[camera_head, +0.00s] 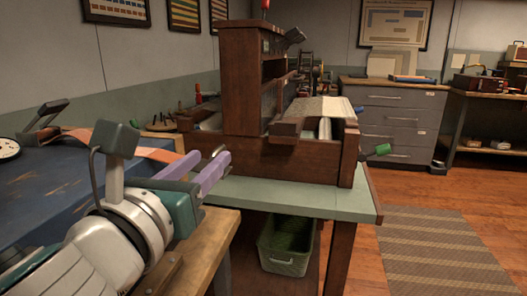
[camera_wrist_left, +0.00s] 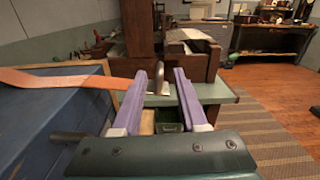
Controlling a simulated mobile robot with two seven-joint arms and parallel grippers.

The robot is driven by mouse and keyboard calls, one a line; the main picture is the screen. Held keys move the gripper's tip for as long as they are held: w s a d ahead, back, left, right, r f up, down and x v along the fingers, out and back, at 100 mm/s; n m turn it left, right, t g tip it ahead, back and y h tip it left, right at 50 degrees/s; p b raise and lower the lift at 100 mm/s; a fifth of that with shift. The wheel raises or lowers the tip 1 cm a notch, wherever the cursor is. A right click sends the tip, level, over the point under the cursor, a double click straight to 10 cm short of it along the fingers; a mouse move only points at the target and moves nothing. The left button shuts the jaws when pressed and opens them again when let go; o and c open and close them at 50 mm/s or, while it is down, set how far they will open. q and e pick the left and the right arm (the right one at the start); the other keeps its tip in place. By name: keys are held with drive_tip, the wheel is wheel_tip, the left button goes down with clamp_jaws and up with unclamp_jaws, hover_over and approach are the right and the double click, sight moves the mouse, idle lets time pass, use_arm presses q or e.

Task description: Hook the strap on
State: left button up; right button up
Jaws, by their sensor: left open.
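An orange strap (camera_head: 156,154) lies over the blue surface at the left. In the left wrist view the strap (camera_wrist_left: 62,81) runs in from the left and reaches the left finger; its end is not clear. My left gripper (camera_head: 208,160) has purple fingers and is open. In the left wrist view its fingertips (camera_wrist_left: 160,76) stand apart with no strap between them. A small upright metal piece, perhaps a hook, (camera_wrist_left: 159,77) shows between and beyond the tips. I cannot tell whether the strap touches the finger. My right gripper is not in view.
A green bin (camera_head: 284,254) sits below. A round dial (camera_head: 8,149) lies at the far left. The floor at the right is open, with a striped rug (camera_head: 440,250).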

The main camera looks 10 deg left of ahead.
sight(213, 156)
use_arm(q)
drive_tip(key=w, duration=0.5)
drive_tip(key=shift+d+b, duration=0.15)
drive_tip(key=shift+b, duration=0.15)
clamp_jaws()
idle(1.1)
